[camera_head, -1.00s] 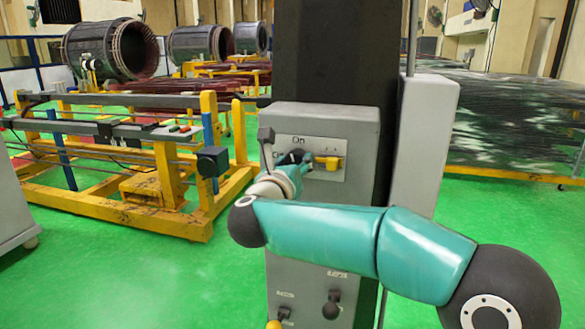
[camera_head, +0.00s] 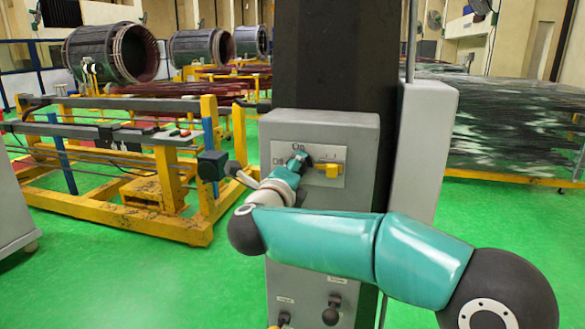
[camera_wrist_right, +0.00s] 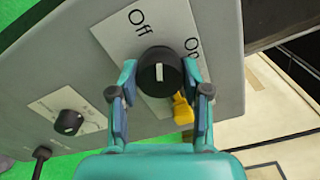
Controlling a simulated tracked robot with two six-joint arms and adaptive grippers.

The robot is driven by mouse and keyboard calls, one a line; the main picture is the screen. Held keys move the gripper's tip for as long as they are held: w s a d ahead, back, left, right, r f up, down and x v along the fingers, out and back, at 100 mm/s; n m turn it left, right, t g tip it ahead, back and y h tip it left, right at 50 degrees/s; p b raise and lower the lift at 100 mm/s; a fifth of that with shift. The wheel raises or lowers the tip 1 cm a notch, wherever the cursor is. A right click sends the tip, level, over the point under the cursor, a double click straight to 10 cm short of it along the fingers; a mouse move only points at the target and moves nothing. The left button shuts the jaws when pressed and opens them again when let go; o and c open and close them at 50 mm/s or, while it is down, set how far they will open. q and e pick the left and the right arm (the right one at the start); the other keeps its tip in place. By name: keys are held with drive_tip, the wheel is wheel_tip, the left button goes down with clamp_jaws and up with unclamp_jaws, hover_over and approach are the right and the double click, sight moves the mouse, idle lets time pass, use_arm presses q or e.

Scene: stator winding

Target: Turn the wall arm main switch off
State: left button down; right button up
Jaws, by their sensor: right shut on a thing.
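The main switch (camera_wrist_right: 160,72) is a round black knob with a white line on its face. It sits on a pale plate lettered "Off" and "On", on the grey control box. In the head view the plate (camera_head: 318,180) is partly hidden by my right arm. My right gripper (camera_head: 299,160) is at the knob, and in the right wrist view its two fingers (camera_wrist_right: 159,78) are shut on the knob's sides. In the wrist view the white line runs nearly vertical, with "Off" above left and "On" to the right. My left gripper is in no view.
A yellow handle (camera_head: 334,168) sits right of the knob, close to a finger in the wrist view. A smaller knob (camera_wrist_right: 69,122) and a dark lever (camera_head: 331,310) are lower on the box. A dark column (camera_head: 330,60) stands behind.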

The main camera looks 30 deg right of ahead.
drive_tip(key=shift+n+p, duration=0.85)
drive_tip(key=shift+n, duration=1.45)
drive_tip(key=o, duration=1.2)
drive_tip(key=shift+w+f, duration=0.1)
drive_tip(key=shift+w, duration=0.05)
drive_tip(key=shift+c, duration=0.2)
drive_tip(key=shift+a, duration=0.15)
drive_tip(key=v, duration=1.2)
